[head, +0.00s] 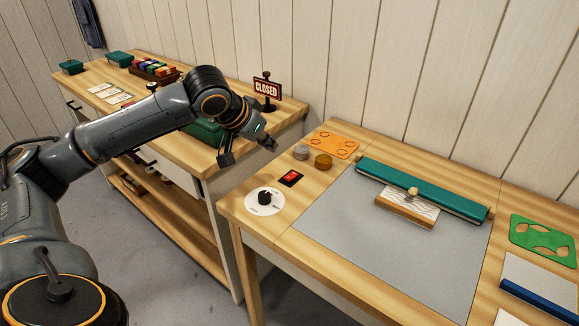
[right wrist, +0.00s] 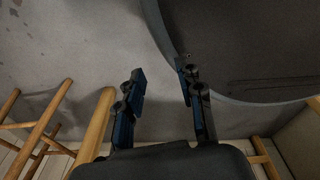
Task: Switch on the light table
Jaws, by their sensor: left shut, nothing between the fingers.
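The light table (head: 345,245) has a flat grey panel set into the right wooden bench; the panel shows no glow. A red rocker switch (head: 291,178) in a black frame sits on the wood at the panel's left. A black knob (head: 264,197) on a white round dial is just nearer to me. My left gripper (head: 272,146) is shut and empty, above and behind the switch, near the gap between the benches, touching neither control. My right gripper (right wrist: 160,72) shows in the right wrist view, open and empty, over grey floor.
Grey and amber discs (head: 323,161) and an orange stencil (head: 334,144) lie behind the switch. A CLOSED sign (head: 267,89) stands on the left bench. Wooden stool legs (right wrist: 95,125) are near my right gripper.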

